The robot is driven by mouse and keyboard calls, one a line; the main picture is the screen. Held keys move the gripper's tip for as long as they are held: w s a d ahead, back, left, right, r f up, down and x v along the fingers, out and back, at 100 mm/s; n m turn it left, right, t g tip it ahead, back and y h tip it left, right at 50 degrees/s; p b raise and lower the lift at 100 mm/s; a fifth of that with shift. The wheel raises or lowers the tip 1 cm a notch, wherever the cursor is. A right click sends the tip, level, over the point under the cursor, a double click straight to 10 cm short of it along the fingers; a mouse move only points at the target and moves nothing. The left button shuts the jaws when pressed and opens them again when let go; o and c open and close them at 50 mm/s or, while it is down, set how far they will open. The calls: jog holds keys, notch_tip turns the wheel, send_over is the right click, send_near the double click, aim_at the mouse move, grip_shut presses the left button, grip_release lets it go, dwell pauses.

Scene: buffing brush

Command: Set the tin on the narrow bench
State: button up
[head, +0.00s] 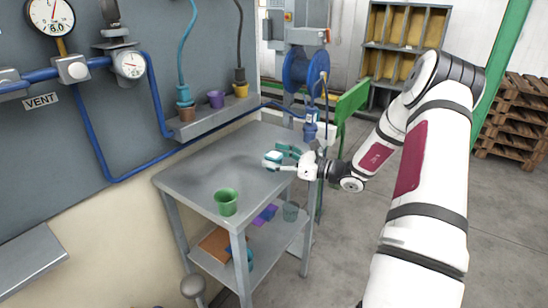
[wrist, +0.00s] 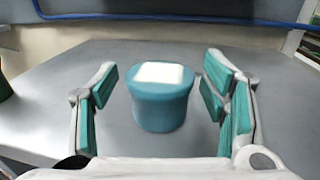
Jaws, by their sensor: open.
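A teal tin-like pot (wrist: 160,108) with a white block (wrist: 160,73) on its top stands upright on the grey table (head: 192,178). In the head view the pot is mostly hidden at my gripper (head: 280,158). My gripper is open, its fingers on either side of the pot in the wrist view, with a gap on both sides. The pot lies at or just beyond the fingertips; I cannot tell which. A grey slab-like surface (head: 28,262) shows at the lower left; I cannot tell whether it or the table is the narrow bench.
A green pot (head: 226,202) stands near the table's front corner. A wall ledge (head: 215,118) holds several coloured pots behind. The table's middle is clear.

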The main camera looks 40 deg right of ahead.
jog(key=v, duration=1.1)
jog(key=s+a+r+n+g+y, duration=0.1)
jog(key=s+a+r+n+g, duration=0.25)
jog(key=a, duration=0.55)
jog(key=s+a+r+n+g, duration=0.1)
jog(key=a+r+n+g, duration=0.2)
jog(key=a+n+g, duration=0.35)
jog(key=s+a+r+n+g+y, duration=0.1)
jog(key=s+a+r+n+g, duration=0.25)
jog(key=a, duration=0.65)
jog(key=s+a+r+n+g+h, duration=0.25)
jog(key=s+a+n+h, duration=0.25)
jog(key=s+a+n, duration=0.3)
jog(key=s+d+r+n+t+h, duration=0.1)
jog(key=s+d+n+t+h, duration=0.1)
jog(key=s+n+h, duration=0.3)
jog(key=s+d+n, duration=0.1)
jog(key=s+n, duration=0.2)
jog(key=s, duration=0.3)
jog(key=shift+s+d+r+n+t+h, duration=0.2)
jog(key=shift+s+r+n+t+h, duration=0.1)
jog(key=shift+r+n+h, duration=0.1)
jog(key=shift+p, duration=0.3)
